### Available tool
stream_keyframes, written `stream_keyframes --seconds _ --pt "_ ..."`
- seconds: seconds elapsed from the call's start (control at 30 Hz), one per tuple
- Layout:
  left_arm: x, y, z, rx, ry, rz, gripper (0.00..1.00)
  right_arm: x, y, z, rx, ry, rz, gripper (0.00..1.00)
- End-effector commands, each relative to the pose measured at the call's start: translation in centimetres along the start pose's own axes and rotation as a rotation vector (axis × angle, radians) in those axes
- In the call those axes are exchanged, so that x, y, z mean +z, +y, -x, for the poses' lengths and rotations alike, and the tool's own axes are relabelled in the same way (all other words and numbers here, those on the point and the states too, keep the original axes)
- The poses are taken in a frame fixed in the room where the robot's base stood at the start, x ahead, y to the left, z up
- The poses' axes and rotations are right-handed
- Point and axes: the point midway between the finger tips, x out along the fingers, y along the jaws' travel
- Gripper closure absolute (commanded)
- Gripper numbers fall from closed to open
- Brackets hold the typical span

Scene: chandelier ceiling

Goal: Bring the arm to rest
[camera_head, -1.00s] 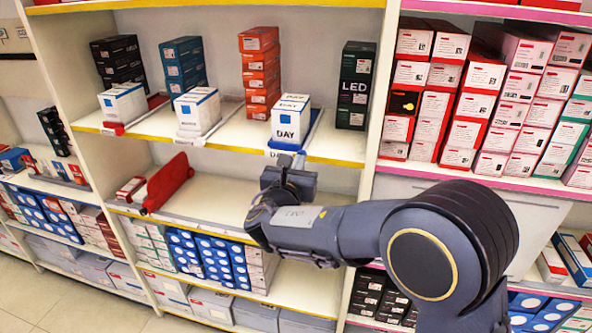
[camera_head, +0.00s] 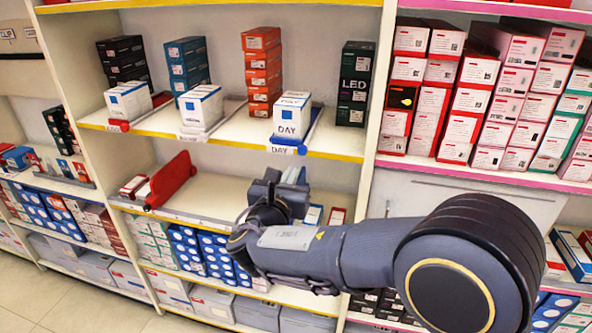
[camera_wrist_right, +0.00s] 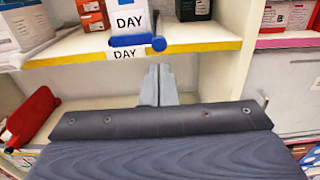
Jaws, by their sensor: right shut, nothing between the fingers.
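My right gripper (camera_head: 296,173) is in front of the shelf unit, at the height of the open bay below the yellow-edged shelf. In the right wrist view its two grey fingers (camera_wrist_right: 159,82) are together with nothing between them. They point toward that bay, below the white DAY box (camera_wrist_right: 131,20). My dark right arm reaches in from the lower right of the head view. My left gripper is not in view.
The yellow-edged shelf (camera_head: 222,144) holds white boxes and stacked dark, blue and orange boxes. A red divider (camera_head: 172,181) stands in the bay below. Pink-edged shelves (camera_head: 480,178) full of red and white boxes are at the right. Floor (camera_head: 85,303) shows at lower left.

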Motion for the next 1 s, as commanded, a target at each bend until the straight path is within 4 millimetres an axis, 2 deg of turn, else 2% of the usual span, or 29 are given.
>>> stream_keyframes --seconds 0.03,0.2,0.37,0.47,0.57,0.67,0.7,0.77,0.8,0.87,0.9,1.0 --pt "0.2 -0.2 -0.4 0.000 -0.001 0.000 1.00 -0.2 0.1 1.1 0.005 0.000 -0.001 1.00" --pt "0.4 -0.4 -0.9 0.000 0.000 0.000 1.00 -0.2 0.1 4.1 0.005 0.000 0.001 1.00" --pt "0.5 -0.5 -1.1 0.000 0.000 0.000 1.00 -0.1 0.1 5.7 0.003 0.001 -0.001 1.00" --pt "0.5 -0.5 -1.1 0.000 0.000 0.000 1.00 -0.3 -1.0 5.7 -0.019 0.024 -0.023 1.00" --pt "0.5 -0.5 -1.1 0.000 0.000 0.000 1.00 -1.2 -4.4 4.8 -0.093 0.107 -0.113 1.00" --pt "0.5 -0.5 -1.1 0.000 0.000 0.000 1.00 -3.2 -10.4 4.0 -0.235 0.252 -0.295 1.00" --pt "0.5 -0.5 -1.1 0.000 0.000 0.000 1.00 -4.3 -13.2 4.0 -0.309 0.319 -0.393 1.00" --pt "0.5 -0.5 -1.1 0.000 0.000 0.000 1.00 -6.1 -17.5 4.8 -0.435 0.420 -0.562 1.00" --pt "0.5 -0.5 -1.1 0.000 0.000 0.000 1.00 -7.4 -20.2 5.7 -0.525 0.484 -0.686 1.00" --pt "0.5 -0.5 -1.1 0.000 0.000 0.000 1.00 -9.4 -23.9 7.8 -0.673 0.573 -0.892 1.00" --pt "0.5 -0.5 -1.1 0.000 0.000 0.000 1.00 -10.7 -26.0 9.6 -0.781 0.626 -1.043 1.00" --pt "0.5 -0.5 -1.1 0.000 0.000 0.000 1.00 -13.1 -29.2 14.5 -1.039 0.720 -1.427 1.00"
